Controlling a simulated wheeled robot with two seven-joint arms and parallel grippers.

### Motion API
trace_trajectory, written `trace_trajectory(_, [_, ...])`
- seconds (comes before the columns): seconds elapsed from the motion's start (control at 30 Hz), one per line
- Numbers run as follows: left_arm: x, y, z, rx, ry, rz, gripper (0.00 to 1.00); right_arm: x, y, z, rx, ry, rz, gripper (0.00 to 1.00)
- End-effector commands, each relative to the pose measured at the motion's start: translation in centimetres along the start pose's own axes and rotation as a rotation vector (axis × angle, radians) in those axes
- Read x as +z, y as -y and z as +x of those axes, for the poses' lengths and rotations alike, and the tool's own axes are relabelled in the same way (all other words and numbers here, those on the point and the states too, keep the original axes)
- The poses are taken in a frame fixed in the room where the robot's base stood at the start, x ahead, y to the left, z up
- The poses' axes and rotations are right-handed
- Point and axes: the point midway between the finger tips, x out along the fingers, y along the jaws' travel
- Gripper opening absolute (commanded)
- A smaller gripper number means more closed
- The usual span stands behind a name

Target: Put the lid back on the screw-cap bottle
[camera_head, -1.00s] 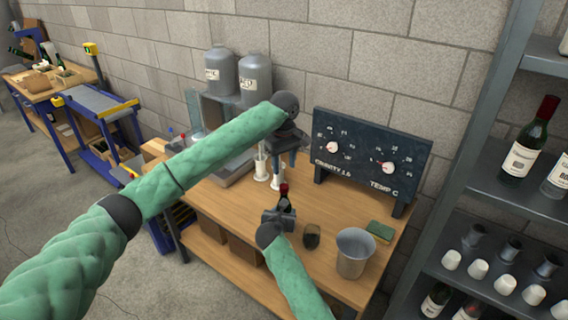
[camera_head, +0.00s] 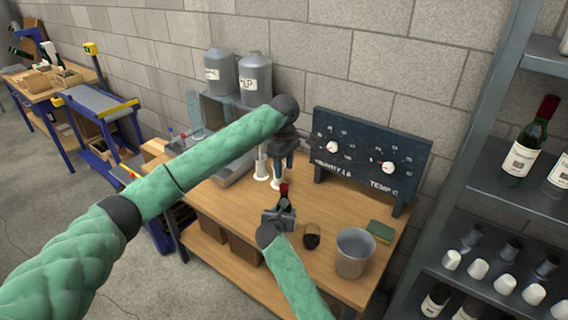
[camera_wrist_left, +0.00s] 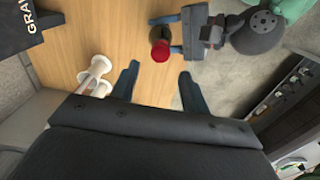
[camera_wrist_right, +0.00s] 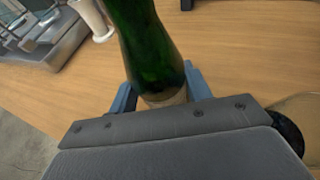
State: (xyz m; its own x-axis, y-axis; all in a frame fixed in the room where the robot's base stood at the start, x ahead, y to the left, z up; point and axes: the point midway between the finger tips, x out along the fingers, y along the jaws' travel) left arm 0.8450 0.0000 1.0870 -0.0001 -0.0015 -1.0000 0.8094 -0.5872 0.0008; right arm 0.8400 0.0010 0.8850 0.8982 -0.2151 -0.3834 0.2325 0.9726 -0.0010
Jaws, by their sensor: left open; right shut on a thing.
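The screw-cap bottle (camera_head: 285,201) is dark green and stands upright at the workbench, with a red lid (camera_wrist_left: 160,51) at its top. The lid looks seated on the neck; I cannot tell how tightly. My right gripper (camera_head: 278,217) is shut on the bottle's lower part; the green glass (camera_wrist_right: 150,45) fills the middle of the right wrist view. My left gripper (camera_head: 284,160) is open and empty above the bottle. In the left wrist view its fingers (camera_wrist_left: 157,74) point toward the red lid, apart from it.
A dark glass (camera_head: 311,236), a metal bucket (camera_head: 354,254) and a green sponge (camera_head: 380,231) stand to the right on the workbench (camera_head: 225,199). A dial panel (camera_head: 372,155) stands behind. White spools (camera_head: 262,168) are close to my left gripper. A bottle shelf (camera_head: 485,190) stands at right.

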Motion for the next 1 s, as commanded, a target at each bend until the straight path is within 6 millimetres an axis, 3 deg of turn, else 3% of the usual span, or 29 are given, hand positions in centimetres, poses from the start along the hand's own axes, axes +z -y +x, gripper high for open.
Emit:
trace_trajectory(0.3, [0.0,0.1,4.5,-0.002,0.0,0.0,0.46,0.0,0.0,0.0,0.0,0.0,0.0,0.0])
trace_trajectory(0.5, [0.0,0.0,6.3,-0.001,0.0,0.0,0.46,0.0,0.0,0.0,0.0,0.0,0.0,0.0])
trace_trajectory(0.9, [0.0,0.0,6.9,-0.001,0.0,0.001,0.46,0.0,0.0,0.0,0.0,0.0,0.0,0.0])
trace_trajectory(0.93, [0.0,0.0,6.9,-0.001,0.0,0.001,0.44,0.0,0.0,0.0,0.0,0.0,0.0,0.0])
trace_trajectory(1.0, [0.0,0.0,6.9,-0.001,0.0,0.001,0.3,0.0,0.0,0.0,0.0,0.0,0.0,0.0])
